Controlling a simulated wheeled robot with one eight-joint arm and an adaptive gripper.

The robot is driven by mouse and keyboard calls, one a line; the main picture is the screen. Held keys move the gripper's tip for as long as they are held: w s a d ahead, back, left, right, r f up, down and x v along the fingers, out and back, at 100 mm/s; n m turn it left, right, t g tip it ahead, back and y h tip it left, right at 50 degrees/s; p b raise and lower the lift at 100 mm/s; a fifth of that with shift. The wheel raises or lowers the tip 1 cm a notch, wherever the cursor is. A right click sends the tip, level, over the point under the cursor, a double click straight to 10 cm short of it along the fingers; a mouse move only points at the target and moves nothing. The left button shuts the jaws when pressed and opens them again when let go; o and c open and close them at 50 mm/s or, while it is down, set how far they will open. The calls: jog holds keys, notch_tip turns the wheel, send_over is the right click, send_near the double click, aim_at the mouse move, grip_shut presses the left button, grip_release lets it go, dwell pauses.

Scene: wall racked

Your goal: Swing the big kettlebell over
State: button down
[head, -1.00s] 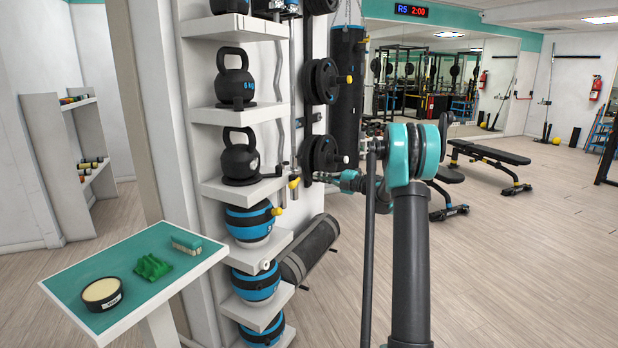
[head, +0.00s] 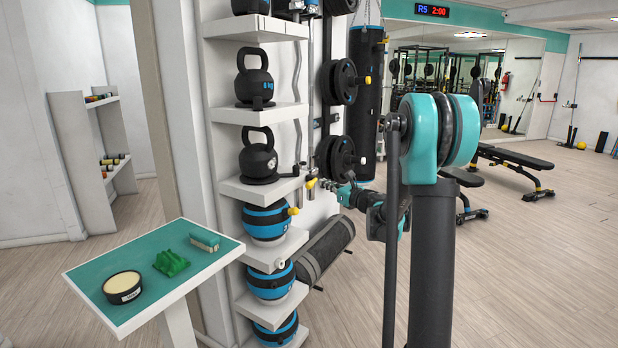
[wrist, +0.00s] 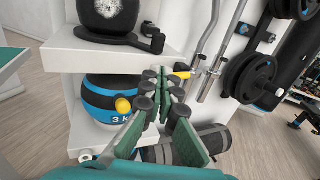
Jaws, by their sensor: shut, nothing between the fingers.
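Two black kettlebells stand upright on white wall shelves, an upper one (head: 254,88) and a lower one (head: 259,162). They look close in size, so I cannot tell which is the big one. The lower part of one kettlebell (wrist: 105,14) shows at the top of the wrist view, on a dark flat base with a stubby knob (wrist: 153,42) at its right end. My gripper (wrist: 165,82) is shut and empty. It is in front of the rack, below that knob and right of a blue-black 3 kg ball (wrist: 110,104). In the head view my gripper (head: 329,186) is small and partly hidden.
Blue-black balls (head: 268,222) fill the lower shelves. Dark weight plates (head: 342,158) hang right of the rack, with metal bars between. A dark roll (head: 325,248) lies below. A teal-topped stand (head: 150,310) is at left. Open floor (head: 500,270) lies at right.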

jog(key=x, duration=1.4)
jog(key=shift+s, duration=0.1)
jog(key=shift+w+a+r, duration=0.15)
jog(key=shift+w, duration=0.9)
